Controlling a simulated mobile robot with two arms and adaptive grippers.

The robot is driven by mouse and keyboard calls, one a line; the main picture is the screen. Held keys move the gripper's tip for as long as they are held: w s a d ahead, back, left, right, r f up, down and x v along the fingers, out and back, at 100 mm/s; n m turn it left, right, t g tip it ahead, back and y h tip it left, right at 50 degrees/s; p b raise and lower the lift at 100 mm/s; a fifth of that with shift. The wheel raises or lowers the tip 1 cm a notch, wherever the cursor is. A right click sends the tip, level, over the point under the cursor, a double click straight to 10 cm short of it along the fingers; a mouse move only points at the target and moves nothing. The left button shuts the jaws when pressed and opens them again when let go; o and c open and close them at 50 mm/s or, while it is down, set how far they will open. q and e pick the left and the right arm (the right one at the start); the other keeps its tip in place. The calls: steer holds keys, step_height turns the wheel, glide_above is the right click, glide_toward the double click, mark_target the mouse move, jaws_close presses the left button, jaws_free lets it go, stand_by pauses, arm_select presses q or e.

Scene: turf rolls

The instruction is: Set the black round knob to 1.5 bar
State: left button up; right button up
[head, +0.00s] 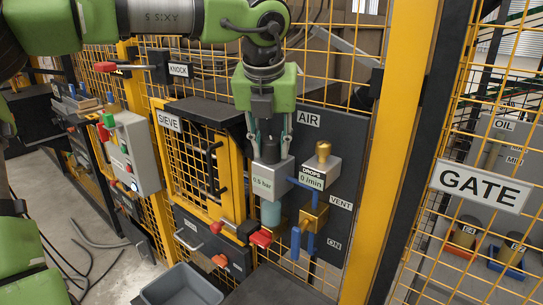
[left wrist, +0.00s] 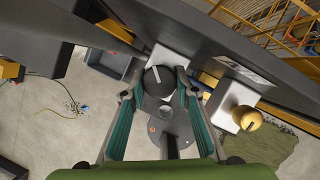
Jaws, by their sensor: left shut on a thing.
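The black round knob (left wrist: 158,80) shows in the left wrist view, with a white pointer line on its top. It sits on top of a light grey regulator box (head: 270,182), whose front label appears to read 0.6 bar. My left gripper (head: 268,148) points down onto the box from above. In the left wrist view my left gripper (left wrist: 157,90) has one finger on each side of the knob and is shut on it. My right gripper is not in view.
Right of the regulator stands a box with a brass knob (head: 323,150), labelled DROPS, with blue pipes (head: 296,243) and a brass valve body near it. A dark AIR panel (head: 345,165) is behind. The SIEVE cabinet (head: 170,123) is close on the left, a yellow post (head: 385,150) on the right.

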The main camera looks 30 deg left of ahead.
arm_select(q)
steer(key=shift+m+h, duration=0.4)
steer(key=shift+m, duration=0.6)
steer(key=shift+a+r+m+h, duration=0.1)
steer(key=shift+m+h, duration=0.3)
steer(key=shift+m, duration=0.5)
steer(key=m+h+p, duration=0.1)
steer(key=m, duration=0.2)
steer(key=shift+a+m+h+p, duration=0.1)
steer(key=shift+m+h+p, duration=0.55)
steer(key=shift+m, duration=0.65)
steer(key=o, duration=0.8)
